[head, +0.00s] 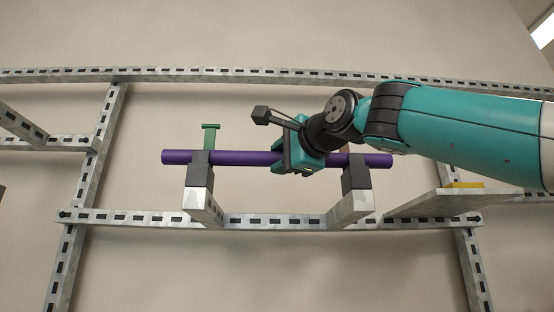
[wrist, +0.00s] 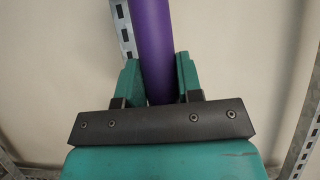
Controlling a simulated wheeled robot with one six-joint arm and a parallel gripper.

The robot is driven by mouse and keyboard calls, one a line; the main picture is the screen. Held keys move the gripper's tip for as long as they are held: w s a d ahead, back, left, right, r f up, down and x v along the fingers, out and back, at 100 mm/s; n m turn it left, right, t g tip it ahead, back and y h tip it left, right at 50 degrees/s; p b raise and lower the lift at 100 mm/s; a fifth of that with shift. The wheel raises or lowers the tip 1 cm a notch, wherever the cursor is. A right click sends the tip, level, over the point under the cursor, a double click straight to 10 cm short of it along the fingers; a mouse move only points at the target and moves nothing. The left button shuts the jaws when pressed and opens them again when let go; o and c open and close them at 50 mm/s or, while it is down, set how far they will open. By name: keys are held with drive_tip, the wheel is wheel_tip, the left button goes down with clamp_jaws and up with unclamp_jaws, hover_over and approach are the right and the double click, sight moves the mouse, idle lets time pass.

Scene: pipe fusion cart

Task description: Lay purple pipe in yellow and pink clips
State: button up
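The purple pipe (head: 235,158) lies level across the middle of the head view, over the gap between two dark blocks. My gripper (head: 301,158) is around it, right of its middle. In the wrist view the pipe (wrist: 152,40) runs between my two green fingers (wrist: 160,82), which close against its sides. The left dark block (head: 200,172) and right dark block (head: 356,172) cover short parts of the pipe near its ends. I cannot tell whether the pipe rests in them. I cannot make out a yellow or pink clip on either block.
The blocks sit on two metal brackets (head: 204,207) on a slotted rail (head: 270,221). A green T-shaped piece (head: 211,137) stands above the left block. A shelf (head: 440,202) with a yellow strip (head: 465,185) is at right, below my arm. A rail (head: 200,74) crosses above.

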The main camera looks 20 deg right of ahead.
clamp_jaws()
drive_tip(key=shift+r, duration=0.15)
wheel_tip(320, 180, up, 20)
drive_tip(key=p, duration=1.2)
drive_tip(key=shift+s, duration=0.1)
